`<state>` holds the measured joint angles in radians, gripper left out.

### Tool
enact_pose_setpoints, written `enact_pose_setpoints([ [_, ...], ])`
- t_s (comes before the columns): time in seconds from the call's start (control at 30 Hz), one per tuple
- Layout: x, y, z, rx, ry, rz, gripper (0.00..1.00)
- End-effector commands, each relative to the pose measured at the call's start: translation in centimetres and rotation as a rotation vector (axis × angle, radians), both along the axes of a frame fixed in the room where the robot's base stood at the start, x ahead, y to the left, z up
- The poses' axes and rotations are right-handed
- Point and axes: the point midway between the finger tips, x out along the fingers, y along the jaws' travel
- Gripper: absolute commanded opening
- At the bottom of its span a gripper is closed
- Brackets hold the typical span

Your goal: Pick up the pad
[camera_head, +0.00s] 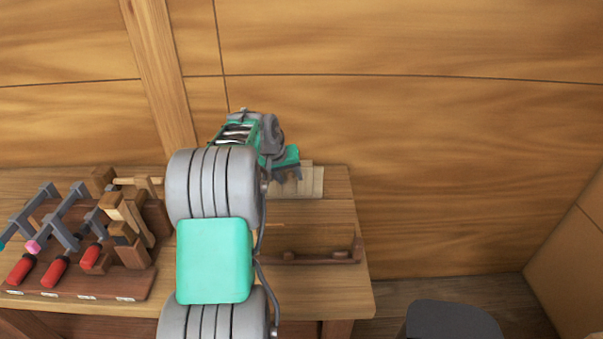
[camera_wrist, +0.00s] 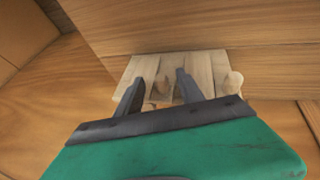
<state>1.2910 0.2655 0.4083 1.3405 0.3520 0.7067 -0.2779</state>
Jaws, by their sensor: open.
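My gripper (camera_wrist: 160,80) is open above the bench, with its two dark fingers pointing at pale wooden pieces. A small brown wooden piece (camera_wrist: 161,88) shows between the fingers, apart from them as far as I can see; it may be the pad, but I cannot tell for sure. It lies at a pale slatted wooden block (camera_wrist: 205,68), which also shows behind the gripper in the head view (camera_head: 312,181). In the head view my gripper (camera_head: 287,170) partly hides this block, and the small piece does not show.
The wooden bench (camera_head: 335,215) stands against the plank wall (camera_head: 420,150). A rack (camera_head: 70,270) with several clamps and wooden tools stands at the left. A brown strip (camera_head: 315,258) lies near the front edge. A rounded peg (camera_wrist: 232,82) is right of the fingers.

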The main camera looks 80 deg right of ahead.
Motion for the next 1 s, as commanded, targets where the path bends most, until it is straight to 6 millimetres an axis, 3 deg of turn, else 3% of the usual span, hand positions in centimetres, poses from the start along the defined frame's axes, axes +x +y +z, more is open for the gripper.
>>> enact_pose_setpoints([
  [0.13, -0.2, -0.8, -1.5, 0.0, 0.0, 0.001, 0.45],
  [0.37, -0.2, -0.9, -1.8, -0.001, -0.001, 0.002, 0.44],
  [0.9, -0.2, -0.9, -1.8, -0.001, -0.002, 0.002, 0.0],
  [1.0, -0.2, -0.9, -1.8, -0.001, -0.002, 0.002, 0.0],
])
